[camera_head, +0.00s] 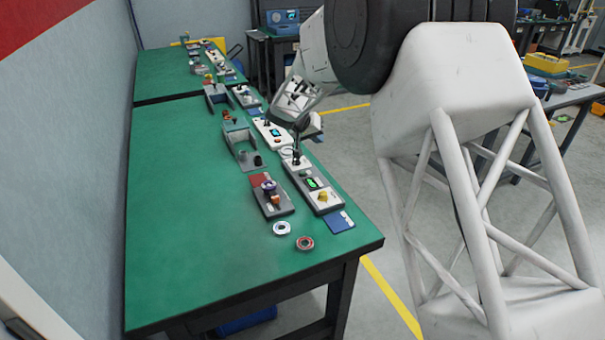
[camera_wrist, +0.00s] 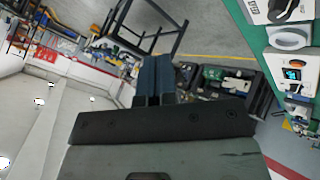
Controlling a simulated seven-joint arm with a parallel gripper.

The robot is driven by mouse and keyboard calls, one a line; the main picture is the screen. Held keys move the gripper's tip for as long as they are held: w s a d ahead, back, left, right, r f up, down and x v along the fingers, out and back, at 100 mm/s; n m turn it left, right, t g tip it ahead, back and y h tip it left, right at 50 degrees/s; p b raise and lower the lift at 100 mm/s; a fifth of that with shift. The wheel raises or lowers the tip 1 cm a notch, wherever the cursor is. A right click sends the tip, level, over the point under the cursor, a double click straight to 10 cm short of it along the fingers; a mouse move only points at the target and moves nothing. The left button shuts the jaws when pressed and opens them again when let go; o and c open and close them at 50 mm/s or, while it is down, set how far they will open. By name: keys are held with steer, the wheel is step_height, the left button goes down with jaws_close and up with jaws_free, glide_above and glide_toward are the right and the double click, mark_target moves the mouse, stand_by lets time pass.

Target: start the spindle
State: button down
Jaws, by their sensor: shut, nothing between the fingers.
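Several test stations stand along the green bench. The nearest fixture (camera_head: 272,203) carries a purple ring-like part (camera_head: 268,186) and an orange piece. Beside it is a control box (camera_head: 311,187) with a green display and a yellow knob (camera_head: 322,197). Farther back is a white control box (camera_head: 271,132) with a small cyan display; a similar white box (camera_wrist: 291,70) shows at the right in the wrist view. I cannot tell which control starts the spindle. My gripper (camera_wrist: 153,66) is shut and empty in the wrist view, apart from the boxes. Its fingertips are unclear in the head view.
The green bench (camera_head: 185,225) is clear on its left side. A silver ring (camera_head: 281,228) and a red-brown ring (camera_head: 305,243) lie near its front edge. A grey open holder (camera_head: 243,150) stands farther back. A grey wall borders the bench on the left.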

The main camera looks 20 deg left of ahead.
steer(key=t, duration=0.1)
glide_above(301, 172)
step_height(301, 172, down, 4)
steer(key=shift+f, duration=0.15)
steer(key=shift+f, duration=4.3)
steer(key=shift+f, duration=0.8)
steer(key=shift+r, duration=0.2)
stand_by(0.3)
steer(key=shift+r, duration=0.6)
steer(key=shift+r, duration=0.15)
steer(key=shift+r, duration=2.35)
